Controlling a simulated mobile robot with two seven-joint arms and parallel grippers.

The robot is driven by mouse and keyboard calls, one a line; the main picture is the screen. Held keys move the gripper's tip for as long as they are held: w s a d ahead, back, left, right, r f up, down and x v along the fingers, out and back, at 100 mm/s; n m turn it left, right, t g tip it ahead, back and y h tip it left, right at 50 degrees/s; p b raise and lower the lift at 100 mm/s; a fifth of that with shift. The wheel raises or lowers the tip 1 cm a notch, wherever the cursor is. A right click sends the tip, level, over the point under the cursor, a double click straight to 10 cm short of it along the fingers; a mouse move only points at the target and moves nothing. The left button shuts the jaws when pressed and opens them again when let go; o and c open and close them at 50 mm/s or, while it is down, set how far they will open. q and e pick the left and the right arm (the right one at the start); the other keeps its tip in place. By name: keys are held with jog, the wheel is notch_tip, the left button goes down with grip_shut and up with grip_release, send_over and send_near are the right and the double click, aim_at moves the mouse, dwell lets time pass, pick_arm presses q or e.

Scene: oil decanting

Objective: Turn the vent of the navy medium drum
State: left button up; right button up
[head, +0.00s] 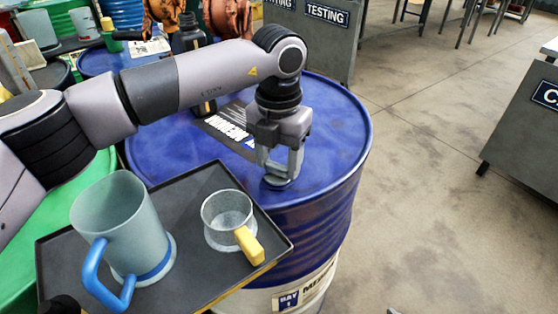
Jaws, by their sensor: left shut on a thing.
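The navy drum (335,130) stands in the middle of the head view, its blue lid facing up and partly hidden by my left arm. My left gripper (280,172) points straight down at the near right part of the lid. It is shut on the vent (278,184), a small round dark fitting near the rim, which the fingers partly hide. How far the vent is turned cannot be told. My right gripper is not in view.
A dark tray (190,195) in front of the drum holds a large grey jug (115,215) with a blue handle and a small grey cup (228,212) with a yellow handle. A green drum (95,180) stands left. Open floor (430,190) lies right.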

aim_at(277, 163)
pick_arm(q)
jog(key=n+b, duration=0.1)
jog(key=n, duration=0.3)
jog(key=shift+a+n, duration=0.1)
jog(key=shift+n, duration=0.2)
jog(key=shift+a+n+b, duration=0.1)
jog(key=shift+n+b, duration=0.5)
jog(key=shift+n, duration=1.6)
jog(key=o, duration=1)
jog(key=shift+o, duration=0.2)
jog(key=shift+r, duration=3.65)
